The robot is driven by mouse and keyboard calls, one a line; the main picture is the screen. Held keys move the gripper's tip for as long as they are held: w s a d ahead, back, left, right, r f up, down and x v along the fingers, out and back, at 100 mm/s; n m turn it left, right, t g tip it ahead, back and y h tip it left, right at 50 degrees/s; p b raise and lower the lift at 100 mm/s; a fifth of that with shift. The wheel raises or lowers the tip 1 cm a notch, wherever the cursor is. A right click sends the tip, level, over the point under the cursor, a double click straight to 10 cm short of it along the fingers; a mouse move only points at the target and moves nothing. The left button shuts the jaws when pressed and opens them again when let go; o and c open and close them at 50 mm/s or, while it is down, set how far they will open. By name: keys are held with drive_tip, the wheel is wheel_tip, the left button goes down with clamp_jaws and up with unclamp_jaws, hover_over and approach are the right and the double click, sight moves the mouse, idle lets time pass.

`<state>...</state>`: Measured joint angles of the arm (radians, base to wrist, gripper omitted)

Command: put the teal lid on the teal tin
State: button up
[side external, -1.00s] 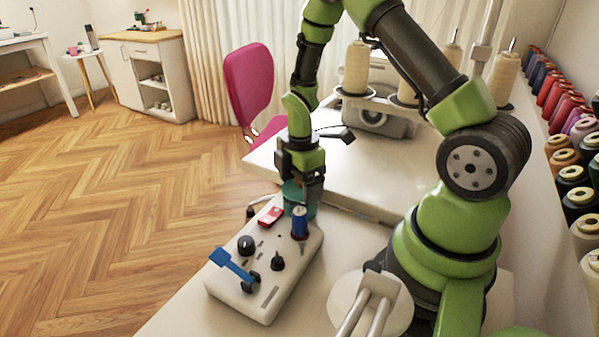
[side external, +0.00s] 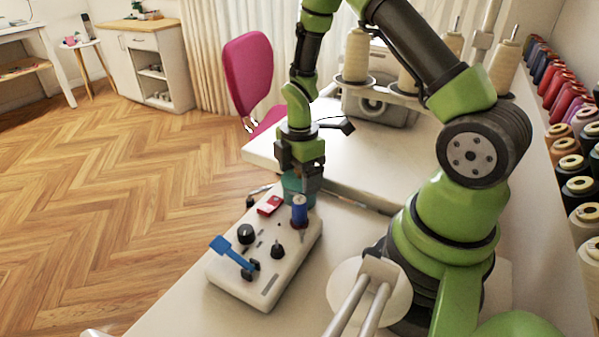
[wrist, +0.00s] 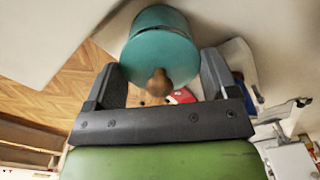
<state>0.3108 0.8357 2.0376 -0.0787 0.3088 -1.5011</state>
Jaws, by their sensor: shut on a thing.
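The teal tin (wrist: 158,18) and the teal lid (wrist: 158,55) show in the wrist view as one round teal shape, the lid with a brown knob nearer the camera. My gripper (wrist: 160,78) has its two dark fingers on either side of the lid and is shut on it. In the side view my gripper (side external: 303,178) points down over teal (side external: 292,190) at the far end of the panel, its fingers hiding part of it. The lid lies in line with the tin and close to it; I cannot tell whether it is fully seated.
A sewing machine (side external: 375,105) is behind. Thread cones line the right side.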

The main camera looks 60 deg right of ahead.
sight(297, 187)
drive_tip(key=shift+f, duration=0.6)
idle(0.3)
drive_tip(key=o, duration=0.6)
drive_tip(key=shift+r, duration=5.5)
drive_tip(key=shift+r, duration=0.1)
drive_tip(key=s+a+r+m+t, duration=0.2)
drive_tip(key=s+a+r+m, duration=0.1)
drive_tip(key=s+r+m, duration=0.1)
drive_tip(key=s+a+r+m+t+y, duration=0.1)
drive_tip(key=s+a+r+m+t, duration=0.1)
drive_tip(key=s+a+r+m, duration=0.2)
drive_tip(key=s+a+r+m+t+y, duration=0.1)
drive_tip(key=s+a+r+m+t, duration=0.2)
drive_tip(key=r+m, duration=0.5)
drive_tip(key=shift+s+a+m, duration=0.4)
drive_tip(key=shift+s+a, duration=0.3)
drive_tip(key=shift+s, duration=0.2)
